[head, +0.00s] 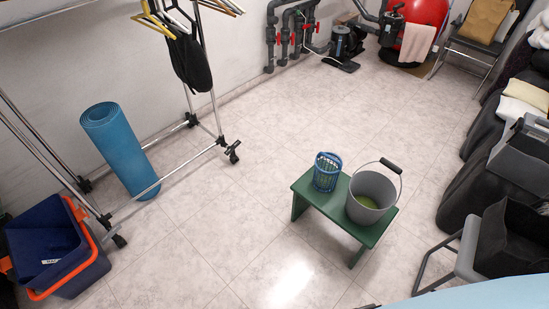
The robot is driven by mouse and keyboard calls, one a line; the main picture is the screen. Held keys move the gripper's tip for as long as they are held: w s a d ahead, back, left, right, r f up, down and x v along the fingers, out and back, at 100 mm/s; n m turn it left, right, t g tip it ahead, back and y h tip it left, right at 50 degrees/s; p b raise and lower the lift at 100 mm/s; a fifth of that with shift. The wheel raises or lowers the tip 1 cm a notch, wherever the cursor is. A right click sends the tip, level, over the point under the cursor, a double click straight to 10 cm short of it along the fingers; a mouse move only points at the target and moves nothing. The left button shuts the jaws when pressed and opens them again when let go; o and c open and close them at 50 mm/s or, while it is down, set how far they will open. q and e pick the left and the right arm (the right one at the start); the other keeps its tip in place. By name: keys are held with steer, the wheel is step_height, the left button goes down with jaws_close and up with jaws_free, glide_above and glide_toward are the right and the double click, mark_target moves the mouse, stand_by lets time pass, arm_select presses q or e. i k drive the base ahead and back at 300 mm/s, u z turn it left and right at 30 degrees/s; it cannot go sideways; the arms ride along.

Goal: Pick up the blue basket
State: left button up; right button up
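In the head view a small blue basket (327,172) with slatted, open sides stands upright on the left part of a low green bench (341,227). A grey bucket (372,198) with a raised handle and something greenish inside stands on the same bench, just right of the basket. Neither of my grippers shows in the view, so I cannot see whether they are open or shut.
A wheeled metal rack (217,143) and a rolled blue mat (122,150) stand left. A blue and orange bin (62,250) sits lower left. Chairs (478,240) and dark seating line the right. Pipes and a red tank (417,32) are at the back. The tiled floor around the bench is clear.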

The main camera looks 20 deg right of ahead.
mark_target(324, 181)
steer(key=u, duration=0.4)
steer(key=i, duration=0.85)
steer(key=z, duration=0.65)
steer(key=i, duration=0.7)
steer(key=z, duration=0.65)
